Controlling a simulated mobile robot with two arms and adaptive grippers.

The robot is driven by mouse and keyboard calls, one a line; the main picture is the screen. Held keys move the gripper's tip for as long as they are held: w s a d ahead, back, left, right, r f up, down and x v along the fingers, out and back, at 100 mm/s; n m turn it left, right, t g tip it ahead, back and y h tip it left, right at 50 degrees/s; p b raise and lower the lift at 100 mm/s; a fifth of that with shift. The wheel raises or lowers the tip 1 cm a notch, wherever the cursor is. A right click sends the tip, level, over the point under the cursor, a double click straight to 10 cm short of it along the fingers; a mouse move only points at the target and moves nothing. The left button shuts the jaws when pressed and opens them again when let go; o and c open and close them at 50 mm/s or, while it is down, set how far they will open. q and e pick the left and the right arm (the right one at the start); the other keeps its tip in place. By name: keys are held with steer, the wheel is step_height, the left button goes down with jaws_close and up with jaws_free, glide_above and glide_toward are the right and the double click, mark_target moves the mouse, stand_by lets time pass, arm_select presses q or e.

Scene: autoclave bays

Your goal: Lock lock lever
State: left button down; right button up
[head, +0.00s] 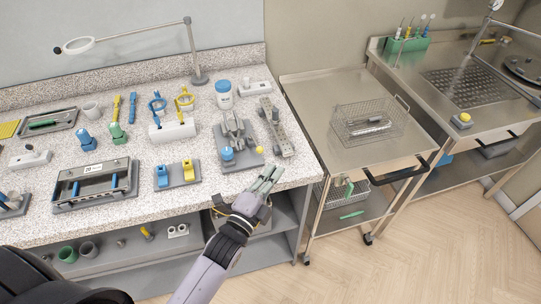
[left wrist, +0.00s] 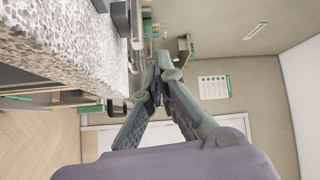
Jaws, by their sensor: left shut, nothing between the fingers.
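My left gripper (head: 270,175) is shut and empty, just off the front edge of the speckled counter. In the head view it is in front of a grey fixture (head: 231,163) with upright metal parts, a blue knob (head: 227,153) and a small yellow knob (head: 259,150). The gripper appears apart from the fixture. I cannot tell for sure which part is the lock lever. In the left wrist view the fingers (left wrist: 161,62) meet at their tips with nothing between them, and the counter runs along the left. My right gripper is not in view.
A steel cart (head: 350,160) with a wire basket stands right of the counter. The wooden floor in front is clear.

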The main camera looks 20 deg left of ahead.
mark_target(256, 143)
arm_select(q)
steer(key=p+x, duration=0.1)
steer(key=x, duration=0.5)
steer(key=shift+r, duration=0.1)
steer(key=a, duration=0.1)
steer(key=a+f+p, duration=0.1)
steer(key=a, duration=0.1)
steer(key=shift+s+p, duration=0.25)
steer(key=shift+p, duration=0.05)
steer(key=shift+s+a, duration=0.15)
steer(key=shift+a, duration=0.35)
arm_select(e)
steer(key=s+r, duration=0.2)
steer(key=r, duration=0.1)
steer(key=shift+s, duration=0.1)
arm_select(q)
steer(key=shift+d, duration=0.1)
